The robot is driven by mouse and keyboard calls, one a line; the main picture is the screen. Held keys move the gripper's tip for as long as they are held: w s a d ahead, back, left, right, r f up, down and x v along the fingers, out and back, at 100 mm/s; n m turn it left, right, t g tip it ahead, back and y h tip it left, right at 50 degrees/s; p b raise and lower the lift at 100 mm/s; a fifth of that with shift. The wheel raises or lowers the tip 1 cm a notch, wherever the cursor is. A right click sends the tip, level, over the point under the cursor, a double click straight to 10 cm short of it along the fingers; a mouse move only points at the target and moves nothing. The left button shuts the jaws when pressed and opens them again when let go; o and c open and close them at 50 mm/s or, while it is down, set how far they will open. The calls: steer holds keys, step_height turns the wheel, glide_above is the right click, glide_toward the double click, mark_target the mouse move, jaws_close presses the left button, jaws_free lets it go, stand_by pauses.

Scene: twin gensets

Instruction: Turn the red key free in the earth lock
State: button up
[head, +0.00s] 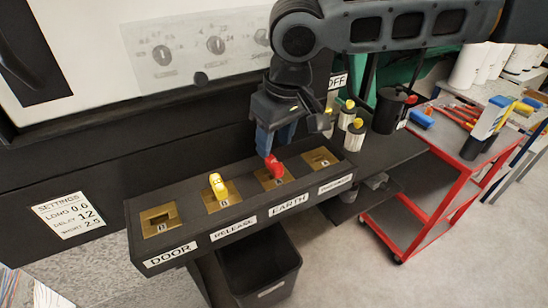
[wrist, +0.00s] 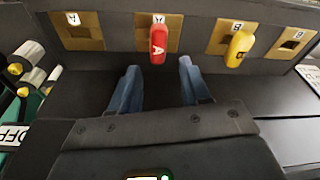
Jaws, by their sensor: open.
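The red key (head: 274,166) stands in the brass plate above the EARTH label (head: 288,204) on the dark lock shelf. In the wrist view the red key (wrist: 158,44) carries a letter A and sits ahead of the fingertips, roughly between their lines. My gripper (head: 275,140) is above and just behind the key in the head view. Its two blue fingers also show in the wrist view (wrist: 158,68), apart with nothing between them. Whether a finger touches the key cannot be told.
A yellow key (head: 217,186) stands in the RELEASE lock. The DOOR lock plate (head: 160,220) and the far right plate (head: 320,158) hold no key. Yellow-topped cylinders (head: 354,134) stand right of the gripper. A dark bin (head: 260,272) is below; a red cart (head: 440,150) stands at right.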

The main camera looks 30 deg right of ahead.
mark_target(274, 161)
steer(key=m+b, duration=0.2)
steer(key=shift+s+f+m+h, duration=0.3)
steer(key=shift+f+m, duration=0.1)
steer(key=shift+w+f+b, duration=0.2)
steer(key=shift+f+b, duration=0.2)
steer(key=shift+f, duration=0.45)
steer(key=shift+w+f+b, duration=0.15)
steer(key=shift+f+b, duration=0.2)
steer(key=shift+f, duration=0.45)
steer(key=shift+w+f+b, duration=0.2)
steer(key=shift+f+b, duration=0.2)
steer(key=shift+f, duration=0.45)
